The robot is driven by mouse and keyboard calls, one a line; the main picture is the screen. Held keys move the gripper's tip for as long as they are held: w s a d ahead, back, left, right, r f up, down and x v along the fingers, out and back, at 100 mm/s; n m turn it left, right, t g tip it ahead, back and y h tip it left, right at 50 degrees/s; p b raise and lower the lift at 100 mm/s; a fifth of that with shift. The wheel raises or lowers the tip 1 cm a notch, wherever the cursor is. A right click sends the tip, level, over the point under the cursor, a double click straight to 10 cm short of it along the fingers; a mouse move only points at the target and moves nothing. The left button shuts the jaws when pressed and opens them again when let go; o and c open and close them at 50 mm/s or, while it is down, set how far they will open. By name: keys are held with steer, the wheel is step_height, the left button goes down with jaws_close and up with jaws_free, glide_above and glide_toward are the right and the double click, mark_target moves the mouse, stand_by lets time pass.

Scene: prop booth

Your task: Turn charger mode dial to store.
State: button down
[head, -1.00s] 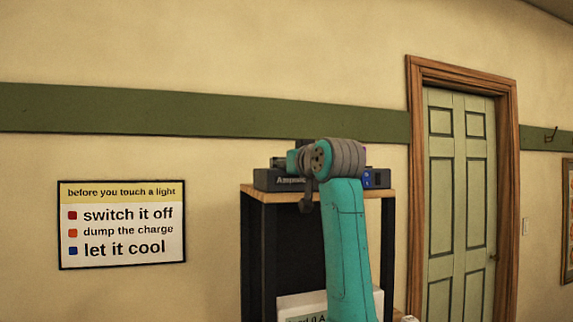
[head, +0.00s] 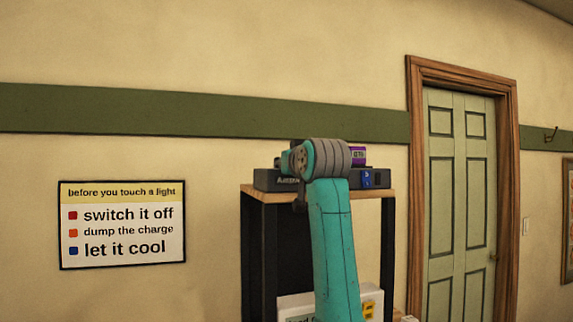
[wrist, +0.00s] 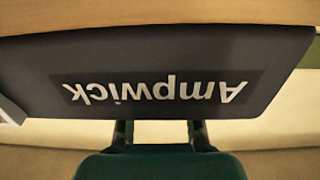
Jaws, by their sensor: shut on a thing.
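The dark grey charger (head: 272,180) stands on the wooden top of the shelf stand, partly behind my arm in the head view. In the wrist view its front (wrist: 160,55) fills the upper half, with the "Ampwick" label upside down. My gripper (wrist: 158,132) is at the bottom of the wrist view, its two fingers reaching past the charger's edge. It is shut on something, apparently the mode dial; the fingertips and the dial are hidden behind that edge. My wrist hides most of the gripper in the head view.
The shelf stand (head: 258,190) has a dark frame. A purple item (head: 358,155) and a blue-marked block (head: 367,180) sit right of my wrist. A white box (head: 297,304) is lower down. A sign (head: 122,225) hangs left; a door (head: 460,190) is right.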

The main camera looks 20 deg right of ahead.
steer(key=shift+a+m+g+h, duration=0.1)
steer(key=shift+m+g+h, duration=0.15)
steer(key=shift+m+h, duration=0.9)
steer(key=shift+a+m+g+h, duration=0.1)
steer(key=shift+m+g+h, duration=0.15)
steer(key=shift+m+h, duration=0.85)
steer(key=shift+n+h, duration=0.45)
steer(key=c, duration=0.8)
jaws_free()
steer(key=shift+c, duration=0.2)
steer(key=v, duration=1.2)
